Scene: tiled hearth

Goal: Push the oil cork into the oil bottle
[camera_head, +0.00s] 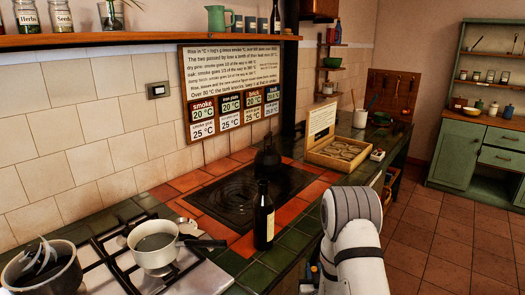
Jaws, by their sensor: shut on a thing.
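A black kettle (268,160) stands behind the bottle by the dark hotplate (240,195). A cream saucepan (155,246) on the hob has its handle pointing toward the bottle. An open wooden box (338,152) sits farther along the counter. Open floor lies right.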

